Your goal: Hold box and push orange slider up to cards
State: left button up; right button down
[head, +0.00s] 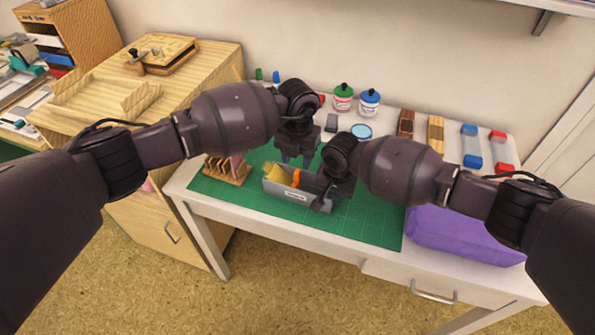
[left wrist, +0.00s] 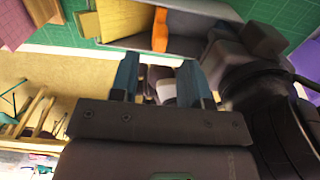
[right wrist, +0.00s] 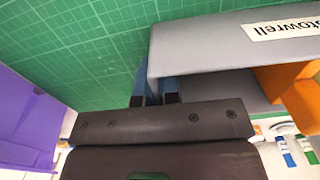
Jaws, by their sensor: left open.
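The grey box (head: 274,188) with a white label stands on the green mat. Yellow cards (head: 276,173) lean at its left end, and the orange slider (head: 296,178) stands upright to their right. In the left wrist view, the cards (left wrist: 125,18) and slider (left wrist: 160,28) show a small gap between them. My left gripper (head: 296,161) is open and empty, above and behind the box. My right gripper (head: 321,199) is at the box's right end. In the right wrist view, its fingers (right wrist: 156,88) are close together on the box's end wall (right wrist: 200,45).
A wooden rack (head: 228,171) stands left of the box on the mat (head: 365,222). A purple case (head: 460,238) lies at the right of the table. Jars (head: 343,98) and stamp pads stand at the back. The mat's front right is clear.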

aim_at(297, 171)
pick_arm(q)
jog(key=shift+f, duration=2.8)
grip_shut()
